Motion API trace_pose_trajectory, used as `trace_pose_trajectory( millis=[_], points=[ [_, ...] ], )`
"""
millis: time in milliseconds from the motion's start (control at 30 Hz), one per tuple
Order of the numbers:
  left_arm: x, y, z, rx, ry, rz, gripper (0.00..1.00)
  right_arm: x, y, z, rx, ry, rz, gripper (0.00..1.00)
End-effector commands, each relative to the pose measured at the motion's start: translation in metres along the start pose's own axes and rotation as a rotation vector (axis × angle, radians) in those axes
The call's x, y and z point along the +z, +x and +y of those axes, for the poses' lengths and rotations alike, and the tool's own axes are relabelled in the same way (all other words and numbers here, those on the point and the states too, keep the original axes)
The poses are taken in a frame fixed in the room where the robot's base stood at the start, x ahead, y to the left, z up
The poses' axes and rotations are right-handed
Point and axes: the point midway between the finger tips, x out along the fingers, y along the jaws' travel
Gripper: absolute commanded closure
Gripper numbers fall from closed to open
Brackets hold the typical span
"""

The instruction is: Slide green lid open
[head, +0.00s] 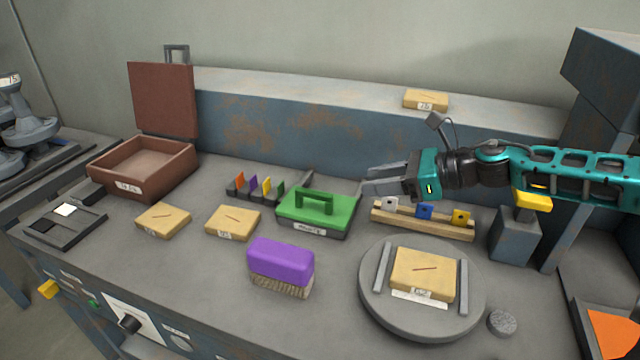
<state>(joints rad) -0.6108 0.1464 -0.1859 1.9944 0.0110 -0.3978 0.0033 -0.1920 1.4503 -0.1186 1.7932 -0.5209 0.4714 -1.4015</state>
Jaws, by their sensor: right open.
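The green lid (334,208) with a raised green handle (315,200) lies on a low dark box with a white label (309,229) on its front, near the middle of the bench. The lid covers the top of the box. My right gripper (364,181) comes in from the right with its fingers pointing left. It is open, with nothing seen between its fingers, and it is just right of the lid's back right corner. I cannot tell whether it touches the lid. My left gripper is not in view.
A purple brush (281,262) stands in front of the lid. A wooden rack (421,220) with coloured tags is close on the right, beneath my right arm. A round turntable (390,318) holds a tan block. An open brown box (150,165) stands at the left.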

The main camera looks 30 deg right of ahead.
Motion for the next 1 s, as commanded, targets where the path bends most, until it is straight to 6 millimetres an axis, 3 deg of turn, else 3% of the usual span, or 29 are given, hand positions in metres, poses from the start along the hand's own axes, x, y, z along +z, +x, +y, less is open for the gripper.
trace_pose_trajectory(
  millis=[267, 567, 767, 1000],
  points=[
    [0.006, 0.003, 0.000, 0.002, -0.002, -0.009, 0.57, 0.000, 0.011, -0.001, -0.002, -0.001, -0.005, 0.60],
    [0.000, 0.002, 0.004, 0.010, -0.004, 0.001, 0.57, 0.003, 0.031, -0.001, -0.001, 0.001, -0.006, 0.60],
    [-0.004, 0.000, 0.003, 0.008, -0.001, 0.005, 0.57, 0.004, 0.052, 0.000, 0.001, -0.002, -0.007, 0.60],
    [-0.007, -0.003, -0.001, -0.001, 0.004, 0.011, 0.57, 0.004, 0.089, 0.000, 0.000, 0.001, -0.006, 0.60]
  ],
)
